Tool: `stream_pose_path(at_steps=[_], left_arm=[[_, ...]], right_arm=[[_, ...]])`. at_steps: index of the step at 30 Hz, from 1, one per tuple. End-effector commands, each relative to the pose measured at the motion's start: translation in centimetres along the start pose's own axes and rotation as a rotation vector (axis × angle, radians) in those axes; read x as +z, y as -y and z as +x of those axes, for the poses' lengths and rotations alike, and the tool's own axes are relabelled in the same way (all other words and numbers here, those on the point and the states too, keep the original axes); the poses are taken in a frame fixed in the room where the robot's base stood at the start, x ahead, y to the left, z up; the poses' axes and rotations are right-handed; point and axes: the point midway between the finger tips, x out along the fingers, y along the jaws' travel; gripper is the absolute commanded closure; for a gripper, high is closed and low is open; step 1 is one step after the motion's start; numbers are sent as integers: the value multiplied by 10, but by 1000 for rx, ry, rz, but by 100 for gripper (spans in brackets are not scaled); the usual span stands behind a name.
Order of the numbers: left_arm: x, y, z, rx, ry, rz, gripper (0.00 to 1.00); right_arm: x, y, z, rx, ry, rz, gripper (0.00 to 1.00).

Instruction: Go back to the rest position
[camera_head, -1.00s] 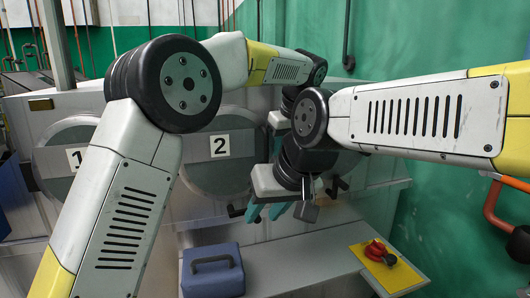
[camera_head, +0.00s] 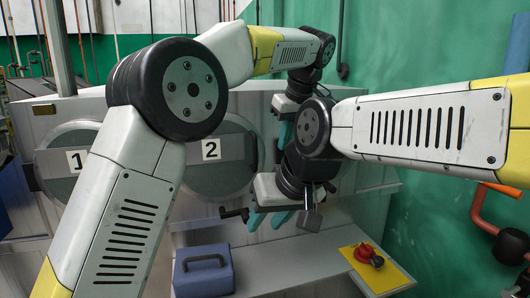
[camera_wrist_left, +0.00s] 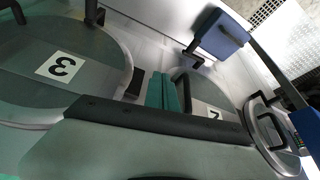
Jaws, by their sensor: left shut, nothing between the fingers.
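My left arm reaches in from the left and bends over towards the drum fronts. My left gripper (camera_head: 281,134) hangs from its wrist at the back, with teal fingers pointing down, partly hidden by my right arm. In the left wrist view its fingers (camera_wrist_left: 162,92) lie together with nothing between them. My right arm comes in from the right. My right gripper (camera_head: 270,219) is lower and nearer, above the grey bench. Its teal fingers point down and stand apart, with nothing seen between them.
Drum 1 (camera_head: 60,160) and drum 2 (camera_head: 205,173) have round grey doors; drum 3 (camera_wrist_left: 95,75) shows in the wrist view. A blue box (camera_head: 204,276) and a red switch on a yellow plate (camera_head: 390,272) sit on the bench (camera_head: 290,262). A green wall is close on the right.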

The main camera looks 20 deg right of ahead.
Motion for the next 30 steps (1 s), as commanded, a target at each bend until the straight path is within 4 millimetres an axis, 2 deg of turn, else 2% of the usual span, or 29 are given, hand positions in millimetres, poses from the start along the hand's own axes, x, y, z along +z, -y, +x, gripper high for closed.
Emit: stream_pose_path(at_steps=[3, 7, 11, 14, 18, 20, 25, 30], left_arm=[[0, -2, -17, 2, 0, 0, 100], [0, 0, -27, 1, 1, 2, 100], [-13, 22, -31, 13, 10, 16, 100], [-30, 62, -31, 36, 28, 46, 100], [-46, 136, -29, 88, 49, 101, 100], [-46, 170, -28, 113, 53, 123, 100], [-30, 260, -18, 184, 46, 171, 100], [12, 339, -3, 244, 9, 199, 100]], right_arm=[[0, 0, 0, 0, 0, 0, 64], [0, 0, 0, 0, 0, 0, 64], [0, 0, 0, 0, 0, 0, 64], [0, 0, 0, 0, 0, 0, 64], [0, 0, 0, 0, 0, 0, 64], [0, 0, 0, 0, 0, 0, 64], [0, 0, 0, 0, 0, 0, 64], [0, 0, 0, 0, 0, 0, 64]])
